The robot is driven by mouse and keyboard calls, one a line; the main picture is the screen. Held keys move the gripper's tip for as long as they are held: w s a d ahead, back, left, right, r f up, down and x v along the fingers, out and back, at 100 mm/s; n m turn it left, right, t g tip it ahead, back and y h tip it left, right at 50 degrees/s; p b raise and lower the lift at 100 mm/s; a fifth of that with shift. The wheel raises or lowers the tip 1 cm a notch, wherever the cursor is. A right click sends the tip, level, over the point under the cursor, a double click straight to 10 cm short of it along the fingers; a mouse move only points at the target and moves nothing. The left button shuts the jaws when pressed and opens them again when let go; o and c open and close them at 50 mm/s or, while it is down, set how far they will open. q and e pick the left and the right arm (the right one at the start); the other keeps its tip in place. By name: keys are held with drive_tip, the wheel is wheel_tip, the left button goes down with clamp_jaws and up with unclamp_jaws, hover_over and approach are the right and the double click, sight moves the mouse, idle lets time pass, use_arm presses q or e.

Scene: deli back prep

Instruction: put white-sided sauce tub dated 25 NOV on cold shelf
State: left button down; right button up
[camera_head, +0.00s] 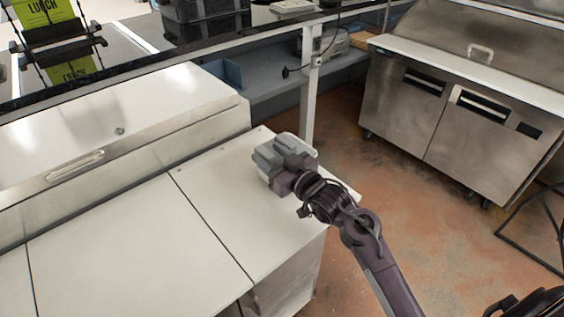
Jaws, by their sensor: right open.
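No sauce tub dated 25 NOV can be made out in the head view, and no shelf can be identified as the cold shelf. My right gripper (268,158) is over the far right end of the pale worktop (120,245), with its arm coming in from the lower right. Its grey fingers are open, and I see no tub between them; the fingers hide the surface just behind them. I cannot tell whether they touch the worktop. My left gripper is out of view.
A long steel lid with a handle (75,166) runs behind the worktop. Black crates (205,22) stand on an upper ledge at the back. A steel prep fridge (455,110) stands at the right, across open reddish floor (400,205). A post (309,85) rises behind my gripper.

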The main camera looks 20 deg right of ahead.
sight(260, 147)
drive_tip(key=x, duration=0.4)
drive_tip(key=shift+a+p, duration=0.2)
drive_tip(key=shift+p, duration=0.2)
drive_tip(key=shift+s, duration=0.1)
drive_tip(key=shift+s+d, duration=0.1)
clamp_jaws()
drive_tip(key=shift+r, duration=0.15)
